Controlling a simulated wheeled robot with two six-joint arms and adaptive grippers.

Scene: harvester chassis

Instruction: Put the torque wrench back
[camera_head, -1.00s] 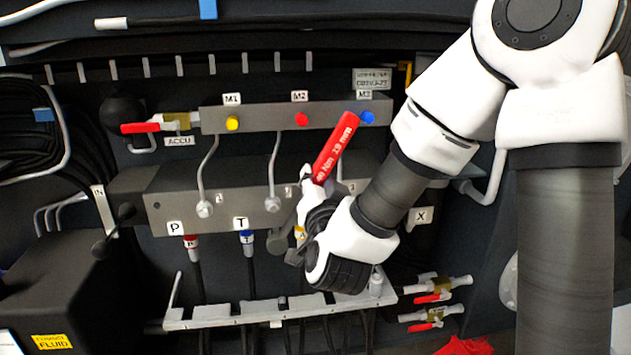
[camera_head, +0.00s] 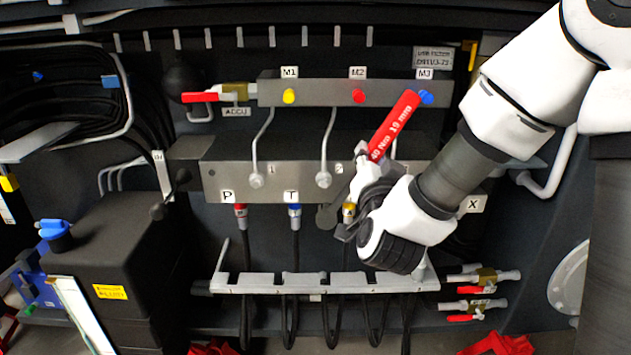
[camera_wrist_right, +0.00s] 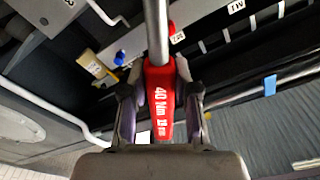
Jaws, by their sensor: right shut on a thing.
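The torque wrench (camera_head: 393,125) has a red handle marked "40 Nm 19 mm". In the head view it slants up to the right in front of the valve block. My right gripper (camera_head: 362,172) is shut on it. In the right wrist view the red handle (camera_wrist_right: 162,100) sits between the fingers of my right gripper (camera_wrist_right: 160,105), and a grey shaft (camera_wrist_right: 156,30) runs up out of the picture. The wrench's other end is hidden in the head view. No holder for the wrench can be made out for sure. My left gripper is not in view.
The valve block (camera_head: 230,182) with thin pipes stands behind my right gripper. A grey hose rack (camera_head: 265,285) lies below it. Red-handled valves (camera_head: 480,280) stick out at the lower right. A black box (camera_head: 110,250) is at the left, and red cloth (camera_head: 497,345) lies at the bottom.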

